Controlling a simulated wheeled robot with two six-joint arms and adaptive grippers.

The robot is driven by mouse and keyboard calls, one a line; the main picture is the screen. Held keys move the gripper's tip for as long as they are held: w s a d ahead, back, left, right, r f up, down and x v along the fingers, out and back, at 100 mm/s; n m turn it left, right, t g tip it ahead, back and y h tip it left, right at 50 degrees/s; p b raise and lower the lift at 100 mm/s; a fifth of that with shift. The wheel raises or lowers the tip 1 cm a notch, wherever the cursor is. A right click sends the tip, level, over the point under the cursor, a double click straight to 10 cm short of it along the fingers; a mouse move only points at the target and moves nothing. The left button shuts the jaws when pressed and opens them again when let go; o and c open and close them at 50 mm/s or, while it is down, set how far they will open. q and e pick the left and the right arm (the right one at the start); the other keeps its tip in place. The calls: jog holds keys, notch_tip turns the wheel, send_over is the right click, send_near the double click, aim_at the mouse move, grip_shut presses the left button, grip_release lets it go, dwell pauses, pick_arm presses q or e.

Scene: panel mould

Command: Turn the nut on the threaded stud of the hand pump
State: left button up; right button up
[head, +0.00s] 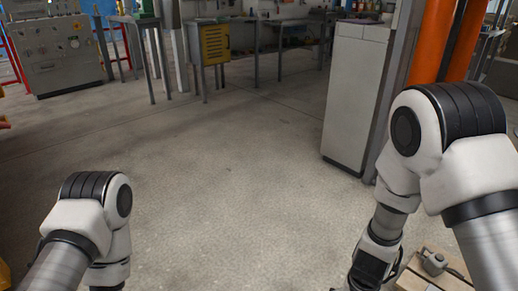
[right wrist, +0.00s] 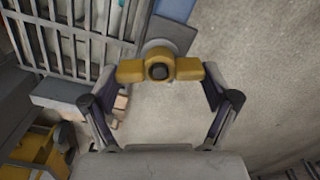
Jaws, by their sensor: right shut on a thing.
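In the right wrist view, a yellow nut (right wrist: 189,69) with two wing-like arms sits around a dark round stud end (right wrist: 159,71). My right gripper (right wrist: 160,72) has one finger at each end of the yellow piece and is shut on it. Behind the nut is a grey rounded part, perhaps of the hand pump (right wrist: 157,47), with a blue-grey surface beyond it. Most of the pump is hidden or out of the picture. In the head view both arms show, but the right gripper is hidden and my left gripper is below the picture's edge.
A grey metal grating (right wrist: 75,45) lies at the left of the wrist view. In the head view a wooden crate or pallet (head: 408,282) with a grey object (head: 434,262) is at bottom right. A pale cabinet (head: 350,95) stands behind. The middle floor is free.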

jog(key=shift+r+m, duration=0.1)
jog(key=shift+m, duration=0.3)
jog(key=shift+m+p, duration=0.55)
jog(key=shift+m, duration=0.45)
jog(key=shift+d+m, duration=0.1)
jog(key=shift+m, duration=0.3)
jog(key=m, duration=0.2)
jog(key=shift+s+m, duration=0.1)
jog(key=shift+m, duration=0.6)
jog(key=o, duration=1)
jog(key=shift+o, duration=0.2)
notch_tip(320, 180, up, 12)
